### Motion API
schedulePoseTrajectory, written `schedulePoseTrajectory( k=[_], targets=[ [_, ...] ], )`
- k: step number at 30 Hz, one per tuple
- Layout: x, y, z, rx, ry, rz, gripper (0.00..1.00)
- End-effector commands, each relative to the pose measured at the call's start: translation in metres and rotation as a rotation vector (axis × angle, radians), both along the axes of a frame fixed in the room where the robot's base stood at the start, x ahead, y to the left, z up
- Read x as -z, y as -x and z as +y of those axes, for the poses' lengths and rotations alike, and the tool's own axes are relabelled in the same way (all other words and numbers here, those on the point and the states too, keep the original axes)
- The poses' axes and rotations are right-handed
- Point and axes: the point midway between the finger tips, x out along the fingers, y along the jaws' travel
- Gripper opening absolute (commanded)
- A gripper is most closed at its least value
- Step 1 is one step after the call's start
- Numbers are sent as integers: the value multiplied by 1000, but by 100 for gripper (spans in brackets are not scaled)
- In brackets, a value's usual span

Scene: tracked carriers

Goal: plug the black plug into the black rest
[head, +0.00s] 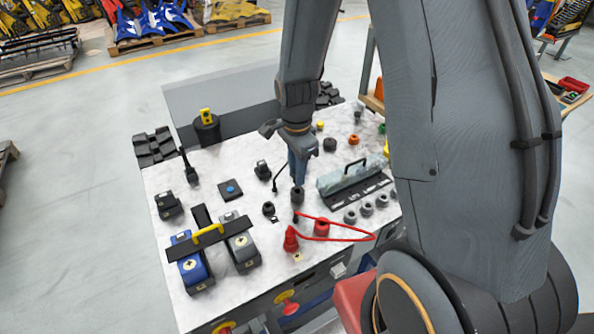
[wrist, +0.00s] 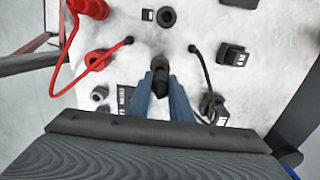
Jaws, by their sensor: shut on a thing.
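My gripper (head: 298,180) points down over the worktop, its blue fingers closed on the black plug. In the wrist view the black plug (wrist: 160,87) shows between the fingertips (wrist: 161,80). The black rest (head: 298,196), a short dark cylinder, stands directly under the fingers. Its top (wrist: 161,63) shows just beyond the plug in the wrist view. Plug and rest line up closely, but I cannot tell whether the plug is seated in it. A black cable (wrist: 201,70) runs beside the gripper to the worktop. A black ring-shaped socket (head: 269,209) stands to the left.
Two red holders (head: 321,228) with a looping red cable (head: 350,227) stand at the front. A black block (head: 262,170) and blue device (head: 188,262) are left.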

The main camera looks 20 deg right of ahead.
Motion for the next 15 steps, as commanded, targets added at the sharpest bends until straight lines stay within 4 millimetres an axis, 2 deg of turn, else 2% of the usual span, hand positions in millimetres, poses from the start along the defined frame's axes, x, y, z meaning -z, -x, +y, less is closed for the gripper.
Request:
schedulePoseTrajectory(
  k=[15],
  targets=[
    [12,0,0,0,0,1,0]
  ],
)
